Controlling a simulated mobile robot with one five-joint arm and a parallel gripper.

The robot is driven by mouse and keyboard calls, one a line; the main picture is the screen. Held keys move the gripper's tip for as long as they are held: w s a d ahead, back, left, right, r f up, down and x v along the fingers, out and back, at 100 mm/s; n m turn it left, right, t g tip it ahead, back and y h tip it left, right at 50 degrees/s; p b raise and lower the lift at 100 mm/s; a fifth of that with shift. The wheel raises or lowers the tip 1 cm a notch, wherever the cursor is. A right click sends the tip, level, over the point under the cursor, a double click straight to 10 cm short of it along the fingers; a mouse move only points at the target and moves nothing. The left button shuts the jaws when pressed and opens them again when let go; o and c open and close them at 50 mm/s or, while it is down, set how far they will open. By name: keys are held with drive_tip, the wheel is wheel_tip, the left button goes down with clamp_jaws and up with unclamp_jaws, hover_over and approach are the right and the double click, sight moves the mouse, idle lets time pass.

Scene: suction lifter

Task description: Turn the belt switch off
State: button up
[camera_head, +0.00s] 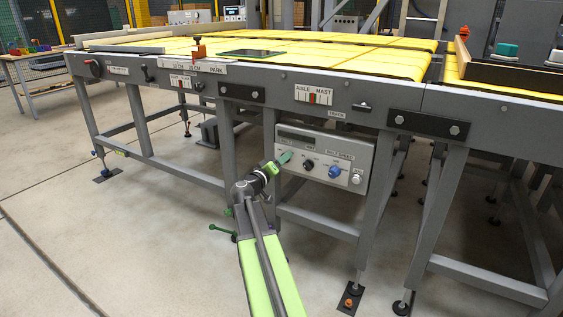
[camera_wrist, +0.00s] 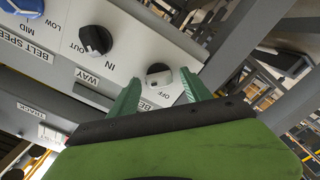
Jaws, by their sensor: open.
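The belt switch (camera_wrist: 159,76) is a small pale knob on a dark round base, marked OFF and BELT. Its exact setting is hard to read. It sits on the grey control box (camera_head: 360,154) under the yellow conveyor. My gripper (camera_wrist: 158,88) is open, its two green fingers on either side of the switch in the wrist view. I cannot tell whether either finger touches it. In the head view my gripper (camera_head: 283,158) is at the left end of the box and hides the switch.
A black WAY knob (camera_wrist: 95,40), marked IN and OUT, is beside the belt switch. A blue BELT SPEED knob (camera_head: 334,172) is farther right on the box. The conveyor frame (camera_head: 240,95) overhangs the box. A frame leg (camera_head: 380,195) stands right of it.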

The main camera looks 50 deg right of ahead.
drive_tip(key=c, duration=1.2)
drive_tip(key=shift+d, duration=0.15)
clamp_jaws()
drive_tip(key=shift+a, duration=0.2)
drive_tip(key=shift+n, duration=0.4)
drive_tip(key=n, duration=1.6)
drive_tip(key=shift+f+n, duration=0.25)
drive_tip(key=shift+n, duration=0.45)
